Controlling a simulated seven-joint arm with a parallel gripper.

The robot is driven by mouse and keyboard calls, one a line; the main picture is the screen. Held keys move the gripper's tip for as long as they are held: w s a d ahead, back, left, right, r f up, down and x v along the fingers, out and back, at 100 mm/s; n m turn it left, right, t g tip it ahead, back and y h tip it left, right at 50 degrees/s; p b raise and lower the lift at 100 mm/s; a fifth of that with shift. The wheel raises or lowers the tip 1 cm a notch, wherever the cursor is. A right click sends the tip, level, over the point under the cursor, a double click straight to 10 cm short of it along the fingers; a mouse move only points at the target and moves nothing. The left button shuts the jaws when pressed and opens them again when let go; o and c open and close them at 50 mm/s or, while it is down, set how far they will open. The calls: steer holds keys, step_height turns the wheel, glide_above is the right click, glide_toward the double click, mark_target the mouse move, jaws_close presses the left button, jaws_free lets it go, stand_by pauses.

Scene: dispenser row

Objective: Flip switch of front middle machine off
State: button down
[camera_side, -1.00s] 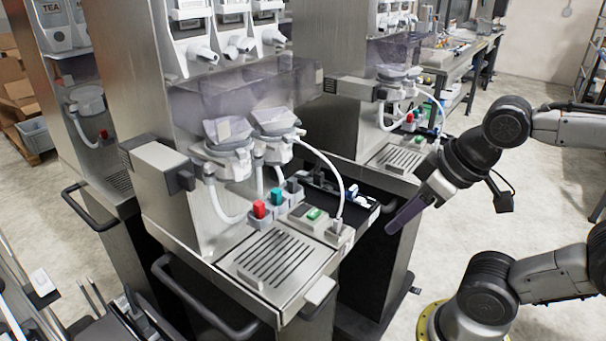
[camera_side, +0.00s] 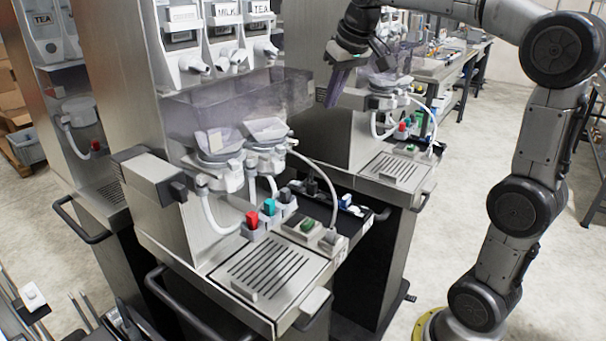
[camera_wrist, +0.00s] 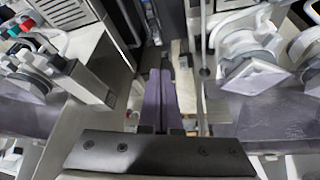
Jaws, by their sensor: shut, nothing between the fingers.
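The nearest, middle machine (camera_side: 120,70) is a tall metal dispenser. A small panel (camera_side: 300,236) with a green switch (camera_side: 307,224) sits beside its drip tray (camera_side: 262,268). My gripper (camera_side: 331,103) has purple fingers, is shut and empty, and points down at the upper right of this machine, well above the switches. In the wrist view, my fingers (camera_wrist: 160,72) hang in the gap between two machines.
A machine with a TEA hopper (camera_side: 43,32) stands at the left. Another machine (camera_side: 350,140) stands behind at the right, close to my gripper. Open floor (camera_side: 455,220) lies to the right.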

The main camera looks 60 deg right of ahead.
steer(key=w+d+f+n+g+y, duration=0.1)
steer(key=w+d+f+n, duration=0.1)
steer(key=w+f, duration=0.3)
steer(key=w+d+f+n+g+y, duration=0.1)
steer(key=w+d+f+n, duration=0.1)
steer(key=w+d+f, duration=0.3)
steer(key=x, duration=0.2)
steer(key=shift+w+f, duration=0.25)
steer(key=shift+w, duration=0.05)
steer(key=shift+d, duration=0.1)
glide_toward(302, 183)
steer(key=x, duration=0.5)
steer(key=shift+w+f, duration=0.15)
steer(key=shift+w, duration=0.3)
steer(key=shift+s+f, duration=0.1)
steer(key=shift+f, duration=0.5)
steer(key=shift+f, duration=0.1)
steer(key=shift+s+f, duration=0.25)
steer(key=shift+f, duration=0.1)
steer(key=shift+w, duration=0.15)
